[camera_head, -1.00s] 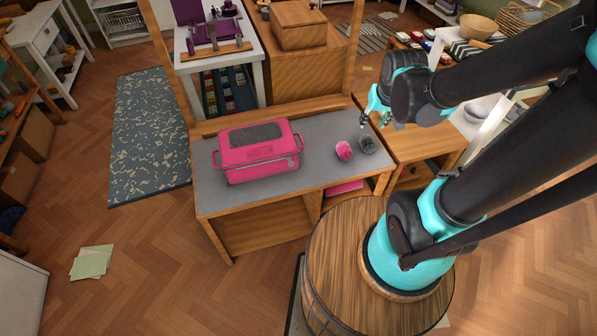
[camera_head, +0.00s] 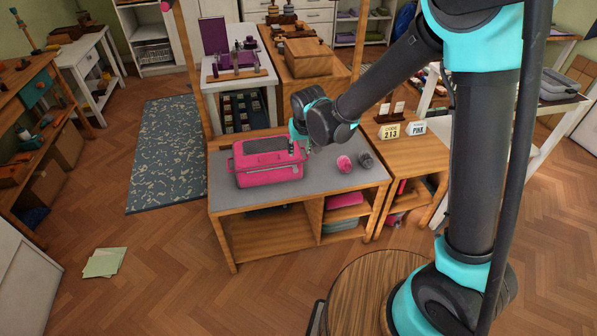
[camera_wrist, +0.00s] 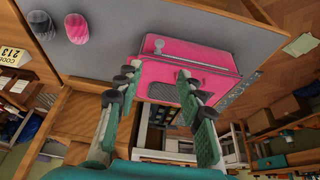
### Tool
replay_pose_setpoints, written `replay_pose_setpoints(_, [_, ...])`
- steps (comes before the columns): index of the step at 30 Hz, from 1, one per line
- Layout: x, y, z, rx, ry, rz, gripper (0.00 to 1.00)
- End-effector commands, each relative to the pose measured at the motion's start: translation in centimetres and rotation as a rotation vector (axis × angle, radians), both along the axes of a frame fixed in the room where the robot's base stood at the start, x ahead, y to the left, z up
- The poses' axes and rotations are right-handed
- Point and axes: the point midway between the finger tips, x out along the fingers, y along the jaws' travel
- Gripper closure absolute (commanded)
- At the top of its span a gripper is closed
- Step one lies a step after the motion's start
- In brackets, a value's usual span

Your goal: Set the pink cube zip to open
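The pink cube (camera_head: 268,172), a box-shaped pink bag with a dark panel on top and side handles, sits on the grey tabletop. Its right end is partly behind my gripper (camera_head: 299,140). In the wrist view, the pink cube (camera_wrist: 200,58) lies ahead of and below my gripper (camera_wrist: 157,82), whose two fingers are spread apart with nothing between them. A thin line, which looks like the zip, runs along the bag's face in the wrist view, with a small grey knob (camera_wrist: 158,44) near one end. I cannot tell whether the fingers touch the bag.
Signs reading "CODE 213" (camera_head: 389,131) and "PINK" (camera_head: 416,129) stand on the wooden side table. The front of the grey tabletop (camera_head: 300,192) is clear.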

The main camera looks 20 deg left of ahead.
Motion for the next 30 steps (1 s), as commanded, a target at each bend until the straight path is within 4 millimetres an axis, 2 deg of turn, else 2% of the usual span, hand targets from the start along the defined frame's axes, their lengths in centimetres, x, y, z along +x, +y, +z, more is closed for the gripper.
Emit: replay_pose_setpoints(30, [4.9, 2.8, -13.5, 0.0, 0.0, -0.001, 0.62])
